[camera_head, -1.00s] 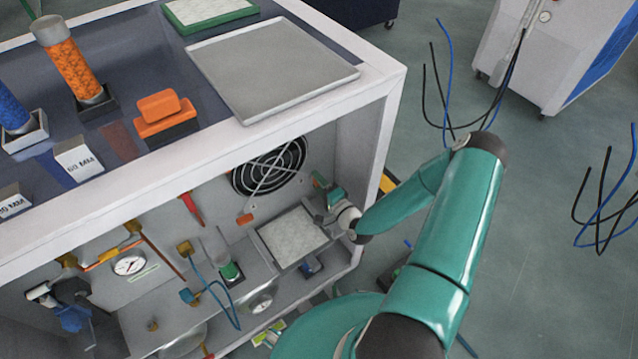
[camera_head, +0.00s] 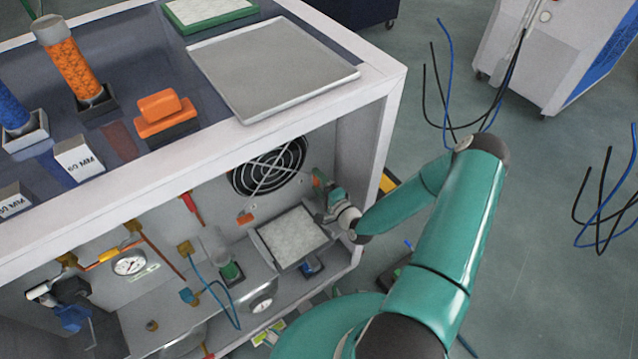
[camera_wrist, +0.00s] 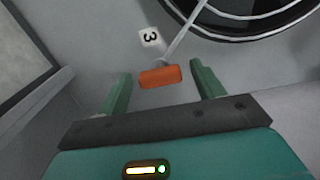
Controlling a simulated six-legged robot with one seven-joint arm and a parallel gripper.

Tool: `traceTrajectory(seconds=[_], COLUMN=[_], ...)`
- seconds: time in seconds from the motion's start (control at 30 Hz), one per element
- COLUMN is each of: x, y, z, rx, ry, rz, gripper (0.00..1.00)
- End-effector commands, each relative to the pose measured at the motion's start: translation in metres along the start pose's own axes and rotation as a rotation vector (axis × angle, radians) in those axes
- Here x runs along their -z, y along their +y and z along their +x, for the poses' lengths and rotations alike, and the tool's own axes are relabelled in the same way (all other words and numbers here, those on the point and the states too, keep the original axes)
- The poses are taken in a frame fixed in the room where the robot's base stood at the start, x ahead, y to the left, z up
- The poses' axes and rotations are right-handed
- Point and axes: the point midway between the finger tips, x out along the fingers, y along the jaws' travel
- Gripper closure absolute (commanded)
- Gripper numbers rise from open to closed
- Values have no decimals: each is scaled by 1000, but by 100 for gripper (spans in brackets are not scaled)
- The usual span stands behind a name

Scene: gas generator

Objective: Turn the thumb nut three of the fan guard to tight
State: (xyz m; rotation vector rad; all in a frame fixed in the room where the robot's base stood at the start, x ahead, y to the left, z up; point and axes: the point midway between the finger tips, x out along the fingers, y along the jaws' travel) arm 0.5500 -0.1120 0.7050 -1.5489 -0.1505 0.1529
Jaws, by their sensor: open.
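Thumb nut three is an orange block-shaped nut (camera_wrist: 160,77) beside a white label marked 3 (camera_wrist: 150,37) in the wrist view. A thin grey guard arm (camera_wrist: 185,32) runs from it toward the black fan (camera_wrist: 245,15). My gripper (camera_wrist: 161,75) is open, its two green fingers on either side of the nut with gaps on both sides. I cannot tell how deep the fingertips reach around it. In the head view my gripper (camera_head: 320,190) is inside the cabinet, right of the round fan guard (camera_head: 268,165). An orange nut (camera_head: 245,218) shows at the guard's lower left.
A framed light panel (camera_head: 292,236) stands in the cabinet below the fan. A red-handled part (camera_head: 190,202) is on the back wall to the left. The cabinet's right wall (camera_head: 362,150) is close to my arm. A grey tray (camera_head: 270,68) lies on top.

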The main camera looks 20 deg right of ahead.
Motion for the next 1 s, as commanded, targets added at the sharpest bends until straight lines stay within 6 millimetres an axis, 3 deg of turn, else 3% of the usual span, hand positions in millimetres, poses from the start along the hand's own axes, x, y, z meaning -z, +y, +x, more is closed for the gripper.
traceTrajectory(seconds=[0.27,0.7,0.83,1.0], x=[1,1,1,0], y=[0,0,0,0], z=[-14,-106,-126,-138], rx=[-2,-1,-2,0], ry=[2,3,2,0], rz=[-2,0,-1,0], gripper=[33,33,33,33])
